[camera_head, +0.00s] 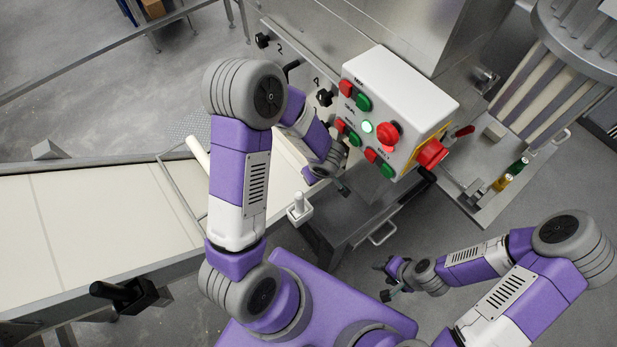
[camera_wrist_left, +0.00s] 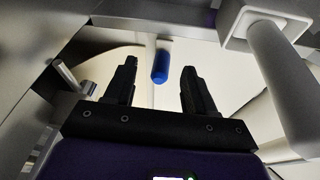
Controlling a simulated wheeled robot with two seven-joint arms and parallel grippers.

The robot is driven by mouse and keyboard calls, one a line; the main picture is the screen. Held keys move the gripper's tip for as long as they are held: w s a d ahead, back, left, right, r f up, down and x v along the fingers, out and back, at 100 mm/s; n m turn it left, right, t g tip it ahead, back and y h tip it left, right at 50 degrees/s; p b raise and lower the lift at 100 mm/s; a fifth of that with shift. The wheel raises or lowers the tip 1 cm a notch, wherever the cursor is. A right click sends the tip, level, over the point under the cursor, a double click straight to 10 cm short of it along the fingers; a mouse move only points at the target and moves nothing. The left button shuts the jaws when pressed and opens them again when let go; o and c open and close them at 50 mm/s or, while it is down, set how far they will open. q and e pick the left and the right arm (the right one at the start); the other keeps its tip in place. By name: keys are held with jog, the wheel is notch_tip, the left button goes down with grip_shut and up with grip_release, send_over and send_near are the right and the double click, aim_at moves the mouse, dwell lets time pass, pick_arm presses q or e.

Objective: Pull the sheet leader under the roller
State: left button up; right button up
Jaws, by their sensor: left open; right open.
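My left arm reaches to the machine's outlet. My left gripper (camera_wrist_left: 159,68) is open in the left wrist view, its two dark fingers apart. A short blue cylinder (camera_wrist_left: 161,52) shows between and beyond the fingertips, against a pale sheet-like surface (camera_wrist_left: 205,65); I cannot tell how far beyond, and nothing is gripped. It may be the grip of the sheet leader. A thick pale cylinder (camera_wrist_left: 282,75), perhaps a roller or handle, is at the right. My right gripper (camera_head: 388,283) is open and empty over the floor.
The control box (camera_head: 400,100) with red and green buttons is close to my left forearm. The pale conveyor belt (camera_head: 90,215) runs to the left, with a white roller on a wire frame (camera_head: 197,152).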

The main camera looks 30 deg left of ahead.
pick_arm(q)
jog(key=shift+m+y, duration=0.5)
jog(key=shift+y, duration=0.1)
jog(key=w+a+f+b, duration=0.1)
jog(key=f+b, duration=0.1)
jog(key=w+a+f+b, duration=0.1)
jog(key=a+f, duration=0.1)
jog(key=w+a+f+b, duration=0.1)
jog(key=a+f+b, duration=0.1)
jog(key=shift+f+b, duration=0.3)
jog(key=shift+r, duration=0.1)
jog(key=shift+c, duration=0.2)
grip_shut()
